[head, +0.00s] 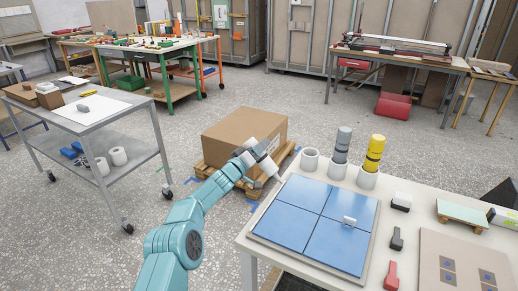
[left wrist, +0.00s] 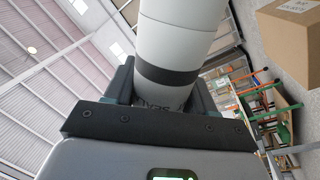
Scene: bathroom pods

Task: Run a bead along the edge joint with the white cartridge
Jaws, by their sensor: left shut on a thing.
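My left gripper (head: 257,160) is raised in front of the cardboard box, left of the worktable. It is shut on the white cartridge (left wrist: 180,35), which has a dark grey band and fills the upper middle of the left wrist view. The jaws sit on both sides of its lower part, and its far end is out of that view. I cannot tell which joint is the edge joint. My right gripper is not in view.
Behind the panel stand an empty white holder (head: 310,161), a grey cartridge (head: 342,145) and a yellow cartridge (head: 375,153) in holders. A small white block (head: 349,221) is on the tiles. A cardboard box (head: 240,130) and a grey cart (head: 88,115) stand left.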

